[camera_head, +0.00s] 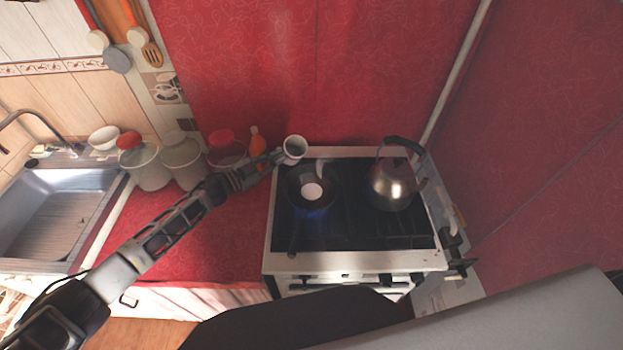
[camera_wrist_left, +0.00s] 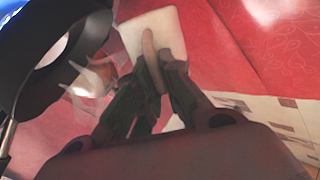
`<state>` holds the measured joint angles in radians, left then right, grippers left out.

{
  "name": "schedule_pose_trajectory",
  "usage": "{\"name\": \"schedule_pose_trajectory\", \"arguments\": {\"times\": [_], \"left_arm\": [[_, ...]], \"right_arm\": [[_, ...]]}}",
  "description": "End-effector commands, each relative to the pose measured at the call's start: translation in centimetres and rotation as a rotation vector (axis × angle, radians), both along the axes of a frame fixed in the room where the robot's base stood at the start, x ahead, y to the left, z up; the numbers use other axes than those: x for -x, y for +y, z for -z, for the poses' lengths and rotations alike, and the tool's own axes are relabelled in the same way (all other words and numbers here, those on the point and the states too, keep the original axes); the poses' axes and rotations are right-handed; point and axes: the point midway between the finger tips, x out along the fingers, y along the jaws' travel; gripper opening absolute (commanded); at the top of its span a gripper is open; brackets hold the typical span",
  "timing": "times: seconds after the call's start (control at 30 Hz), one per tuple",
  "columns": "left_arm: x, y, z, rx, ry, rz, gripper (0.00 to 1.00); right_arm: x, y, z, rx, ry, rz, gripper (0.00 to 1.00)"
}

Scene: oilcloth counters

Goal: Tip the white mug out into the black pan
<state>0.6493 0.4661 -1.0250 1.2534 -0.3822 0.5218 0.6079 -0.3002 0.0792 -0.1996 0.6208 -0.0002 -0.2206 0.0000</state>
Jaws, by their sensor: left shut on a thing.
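The white mug (camera_head: 294,145) is held above the back left of the stove, by the pan's far left edge. Its mouth faces up in the head view and it looks close to upright. My left gripper (camera_head: 275,157) is shut on the mug, which also shows in the left wrist view (camera_wrist_left: 170,30) with its handle at the fingers (camera_wrist_left: 155,75). The black pan (camera_head: 292,186) sits on the left burner, handle toward the front. A round whitish patch (camera_head: 312,191) lies in it. My right gripper is not visible.
A metal kettle (camera_head: 392,185) stands on the stove (camera_head: 350,228) right of the pan. Lidded jars (camera_head: 226,150) and an orange bottle (camera_head: 257,146) stand left of the mug, close behind my left arm. A blue flame shows under the pan. The red counter's front is clear.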

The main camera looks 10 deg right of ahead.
Motion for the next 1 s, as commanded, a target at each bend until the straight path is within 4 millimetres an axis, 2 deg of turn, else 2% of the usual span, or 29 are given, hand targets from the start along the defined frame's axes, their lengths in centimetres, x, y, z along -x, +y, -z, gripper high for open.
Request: {"name": "schedule_pose_trajectory", "arguments": {"times": [0.03, 0.23, 0.4, 0.57, 1.0], "left_arm": [[0.3, -0.1, 0.5, -0.008, -0.024, 0.001, 0.00], [1.3, -0.6, 1.3, -0.058, -0.131, 0.000, 0.00], [1.6, -0.8, 0.2, -0.119, -0.265, -0.002, 0.00], [1.6, -0.8, 0.8, -0.150, -0.329, -0.004, 0.00], [1.8, -0.9, 1.0, -0.191, -0.422, -0.005, 0.00]], "right_arm": [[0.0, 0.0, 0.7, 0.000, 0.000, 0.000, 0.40], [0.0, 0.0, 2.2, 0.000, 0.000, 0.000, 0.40], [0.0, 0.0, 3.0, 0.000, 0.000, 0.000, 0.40], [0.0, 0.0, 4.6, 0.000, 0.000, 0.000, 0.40], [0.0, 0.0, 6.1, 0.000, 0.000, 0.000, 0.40]]}}
